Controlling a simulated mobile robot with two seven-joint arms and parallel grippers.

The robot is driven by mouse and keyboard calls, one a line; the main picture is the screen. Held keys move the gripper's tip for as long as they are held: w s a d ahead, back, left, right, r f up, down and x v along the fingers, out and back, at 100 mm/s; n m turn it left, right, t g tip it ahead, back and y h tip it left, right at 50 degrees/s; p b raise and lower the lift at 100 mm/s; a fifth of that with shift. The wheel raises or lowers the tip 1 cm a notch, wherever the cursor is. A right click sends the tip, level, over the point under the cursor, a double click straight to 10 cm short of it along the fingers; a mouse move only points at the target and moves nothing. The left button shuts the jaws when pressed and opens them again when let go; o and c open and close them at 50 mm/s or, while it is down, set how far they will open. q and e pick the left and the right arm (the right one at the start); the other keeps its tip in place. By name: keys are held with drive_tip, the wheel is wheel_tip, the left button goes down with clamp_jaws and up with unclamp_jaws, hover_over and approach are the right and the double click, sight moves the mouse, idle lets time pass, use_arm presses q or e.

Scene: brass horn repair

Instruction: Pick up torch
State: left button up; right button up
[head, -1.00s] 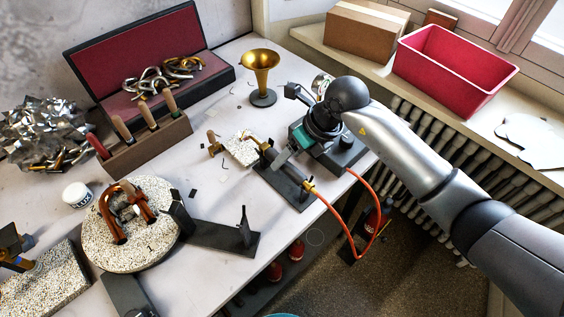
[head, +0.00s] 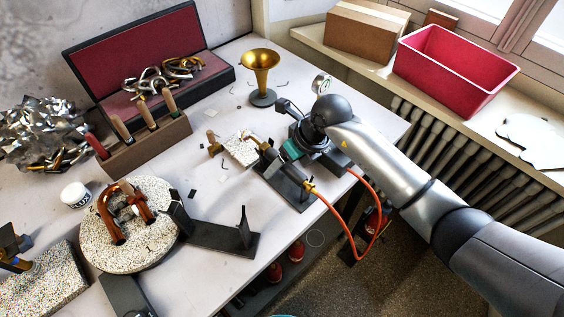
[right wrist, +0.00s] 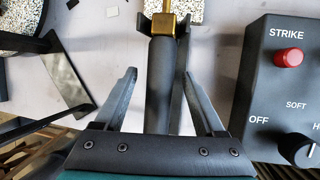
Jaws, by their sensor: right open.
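The torch (head: 287,176) lies on a dark stand (head: 300,199), with a brass fitting at each end and an orange hose running from its near end. In the right wrist view its dark cylindrical body (right wrist: 160,92) runs up the middle to a brass part (right wrist: 166,22). My right gripper (head: 272,162) is open at the torch. In the right wrist view its two fingers (right wrist: 160,75) lie on either side of the body, with gaps. I cannot tell how far down they reach around it. My left gripper is not in view.
A control box (right wrist: 285,75) with a red STRIKE button and a knob stands close beside the gripper. The orange hose (head: 372,200) loops over the table edge. A brass horn bell (head: 261,70) stands behind, and a tool rack (head: 150,150) and round speckled plate (head: 105,255) lie left.

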drive_tip(key=shift+f, duration=0.1)
drive_tip(key=shift+c, duration=0.4)
clamp_jaws()
idle(0.3)
